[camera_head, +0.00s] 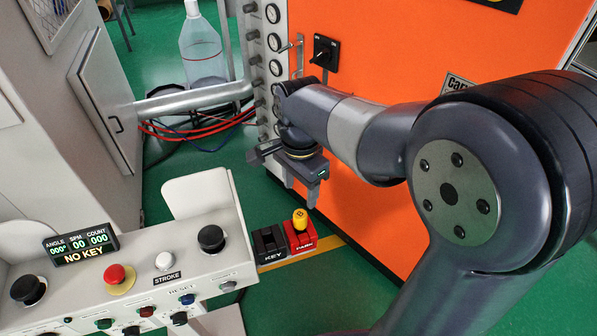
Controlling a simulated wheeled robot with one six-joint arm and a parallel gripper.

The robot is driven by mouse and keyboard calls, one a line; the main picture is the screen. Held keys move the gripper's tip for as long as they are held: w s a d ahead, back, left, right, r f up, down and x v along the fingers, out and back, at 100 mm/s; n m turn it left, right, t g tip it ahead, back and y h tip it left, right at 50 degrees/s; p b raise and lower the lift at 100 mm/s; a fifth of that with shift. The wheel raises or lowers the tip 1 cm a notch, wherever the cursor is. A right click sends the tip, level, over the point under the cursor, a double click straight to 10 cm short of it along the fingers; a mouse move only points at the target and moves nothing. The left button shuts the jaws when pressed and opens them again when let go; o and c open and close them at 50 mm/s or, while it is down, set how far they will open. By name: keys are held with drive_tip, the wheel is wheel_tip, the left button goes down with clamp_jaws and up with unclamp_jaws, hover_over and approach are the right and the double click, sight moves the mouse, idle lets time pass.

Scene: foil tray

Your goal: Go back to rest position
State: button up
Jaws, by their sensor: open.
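My gripper (301,190) hangs at the end of my arm, in the middle of the view, in front of the orange machine panel (377,68). Its two fingers point down and stand apart, with nothing seen between them. A yellow knob-like piece (300,219) stands in the red block labelled PARK (302,243), below my gripper in the picture and apart from it. The black block labelled KEY (269,245) is beside it on the left, with no yellow piece in it.
A control console (215,265) with several buttons fills the lower left; its display (80,243) reads NO KEY. Gauges (273,41) and a black rotary switch (325,52) are on the machine behind my arm. A clear bottle (203,50), a pipe and red hoses are at upper left. Green floor shows between.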

sight(300, 214)
wheel_tip(300, 214, down, 11)
drive_tip(key=shift+r+b, duration=0.15)
drive_tip(key=shift+b, duration=0.25)
drive_tip(key=shift+r+p, duration=0.85)
drive_tip(key=shift+r, duration=0.2)
drive_tip(key=shift+f, duration=0.1)
